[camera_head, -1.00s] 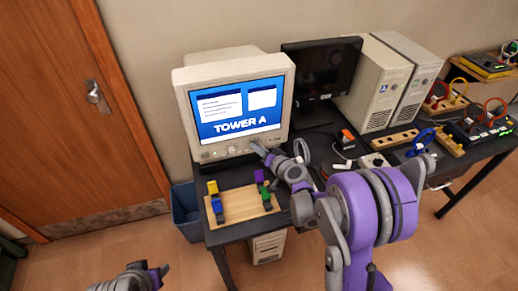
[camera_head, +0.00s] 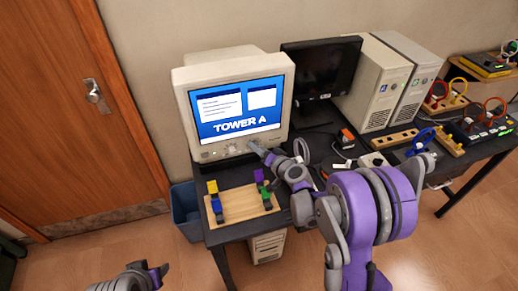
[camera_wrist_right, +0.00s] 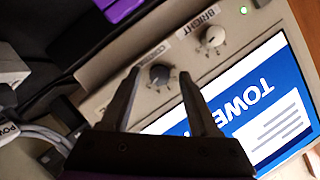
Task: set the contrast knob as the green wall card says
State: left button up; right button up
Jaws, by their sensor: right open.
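The cream CRT monitor (camera_head: 182,78) stands on the desk with a blue "TOWER A" screen. In the right wrist view its lower bezel carries a dark contrast knob (camera_wrist_right: 160,74) with a pale pointer mark; the label beside it is hard to read. My right gripper (camera_head: 261,151) is open at the bezel. In the wrist view its fingertips (camera_wrist_right: 159,75) lie on either side of the dark knob; I cannot tell whether they touch it. My left gripper (camera_head: 149,277) is low at the left, its jaws unclear. No green wall card shows.
A white knob (camera_wrist_right: 213,37) labelled BRIGHT sits beside the dark one. A wooden board (camera_head: 240,207) with coloured blocks lies in front of the monitor. A dark flat monitor (camera_head: 322,70) and beige towers (camera_head: 375,85) stand to the right.

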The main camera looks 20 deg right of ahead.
jog(key=v, duration=1)
jog(key=shift+s, duration=0.35)
jog(key=shift+d+r, duration=0.1)
jog(key=shift+d, duration=0.05)
jog(key=s+a+n+g+h, duration=0.1)
jog(key=s+g, duration=0.3)
jog(key=s, duration=0.8)
jog(key=s+a+f+n+g+h, duration=0.1)
jog(key=s+a+n+g+h, duration=0.1)
jog(key=s, duration=1)
jog(key=shift+n+g+h, duration=0.6)
jog(key=shift+n+g, duration=0.5)
jog(key=shift+g, duration=0.1)
dwell(1.6)
